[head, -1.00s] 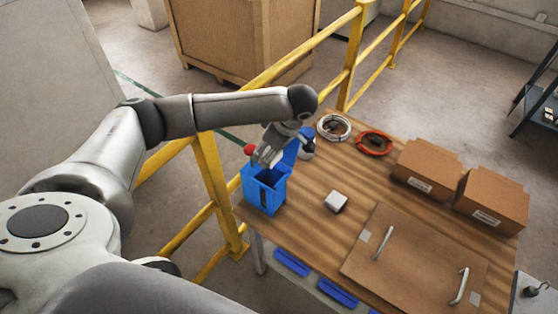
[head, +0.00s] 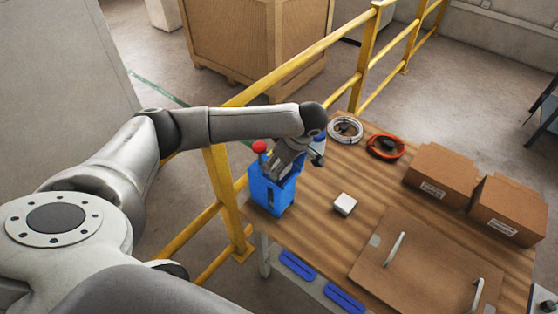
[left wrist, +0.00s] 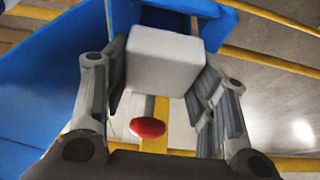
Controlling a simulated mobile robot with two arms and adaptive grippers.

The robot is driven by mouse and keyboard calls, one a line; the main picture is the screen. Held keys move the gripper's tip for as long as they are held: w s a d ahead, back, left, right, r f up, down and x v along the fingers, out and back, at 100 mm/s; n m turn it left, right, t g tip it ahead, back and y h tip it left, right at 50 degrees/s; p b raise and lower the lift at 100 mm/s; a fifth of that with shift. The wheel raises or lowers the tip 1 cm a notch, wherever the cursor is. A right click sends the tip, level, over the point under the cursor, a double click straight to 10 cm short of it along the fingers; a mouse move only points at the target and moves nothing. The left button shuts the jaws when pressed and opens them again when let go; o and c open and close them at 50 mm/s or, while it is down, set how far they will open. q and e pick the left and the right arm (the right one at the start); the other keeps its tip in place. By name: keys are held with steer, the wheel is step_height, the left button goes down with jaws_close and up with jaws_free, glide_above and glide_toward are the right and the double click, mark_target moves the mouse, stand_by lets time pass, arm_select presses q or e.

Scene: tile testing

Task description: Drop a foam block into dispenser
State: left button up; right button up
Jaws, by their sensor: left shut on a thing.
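The blue dispenser (head: 270,195) stands upright at the left corner of the wooden table, with a red knob (head: 259,146) at its top. My left gripper (head: 276,176) is at the top of the dispenser and hides much of its opening. In the left wrist view, its two fingers are shut on a light grey foam block (left wrist: 165,60), with the blue dispenser wall (left wrist: 50,85) beside it and the red knob (left wrist: 147,127) below. A second light foam block (head: 345,204) lies on the table, right of the dispenser. My right gripper is not in view.
A white cable coil (head: 345,130) and an orange one (head: 385,146) lie at the back. Two cardboard boxes (head: 440,176) (head: 508,208) stand at the right. A brown board (head: 420,275) with handles lies in front. A yellow railing (head: 300,62) runs behind the table.

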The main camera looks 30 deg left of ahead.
arm_select(q)
steer(key=o, duration=0.8)
steer(key=v, duration=1.2)
stand_by(0.3)
